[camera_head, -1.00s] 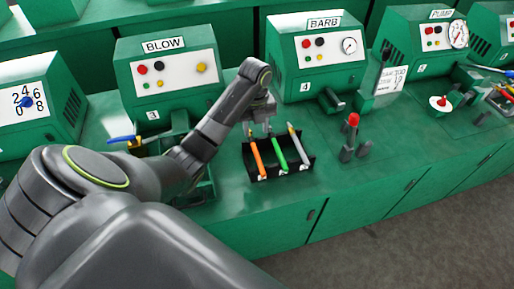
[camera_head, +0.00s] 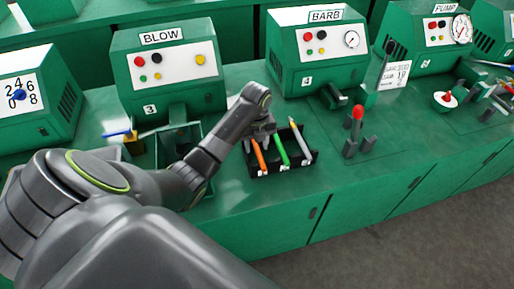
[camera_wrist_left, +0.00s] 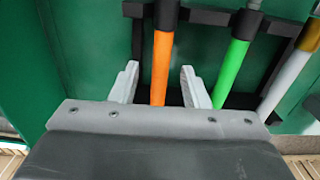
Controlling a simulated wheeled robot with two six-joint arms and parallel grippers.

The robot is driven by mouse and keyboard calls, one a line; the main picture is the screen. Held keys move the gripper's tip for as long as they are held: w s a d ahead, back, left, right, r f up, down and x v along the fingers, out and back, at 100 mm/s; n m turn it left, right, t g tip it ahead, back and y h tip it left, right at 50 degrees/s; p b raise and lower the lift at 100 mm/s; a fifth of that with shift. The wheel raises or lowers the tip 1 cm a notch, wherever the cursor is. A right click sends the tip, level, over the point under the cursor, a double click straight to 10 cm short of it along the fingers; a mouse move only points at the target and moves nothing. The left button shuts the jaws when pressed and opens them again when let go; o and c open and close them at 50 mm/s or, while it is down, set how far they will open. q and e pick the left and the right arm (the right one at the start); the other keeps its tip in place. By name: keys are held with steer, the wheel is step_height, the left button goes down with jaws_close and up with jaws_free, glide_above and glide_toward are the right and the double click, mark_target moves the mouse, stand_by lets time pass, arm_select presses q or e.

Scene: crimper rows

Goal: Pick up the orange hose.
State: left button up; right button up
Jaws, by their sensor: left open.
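The orange hose (camera_head: 259,156) lies in a black rack (camera_head: 285,172) on the green bench, to the left of a green hose (camera_head: 281,149) and a grey-white hose (camera_head: 300,142). My left gripper (camera_head: 258,139) is over the upper part of the orange hose. In the left wrist view the orange hose (camera_wrist_left: 161,70) runs between the two light grey fingers of the left gripper (camera_wrist_left: 160,88), with a gap on each side. The gripper is open, and its body hides the hose's near end there. My right gripper is not in view.
The BLOW machine (camera_head: 168,70) stands behind on the left and the BARB machine (camera_head: 317,55) behind on the right. A red-tipped lever (camera_head: 357,113) stands right of the rack. A green open box with a blue-handled tool (camera_head: 120,134) beside it is left.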

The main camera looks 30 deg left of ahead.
arm_select(q)
jaws_close()
stand_by(0.4)
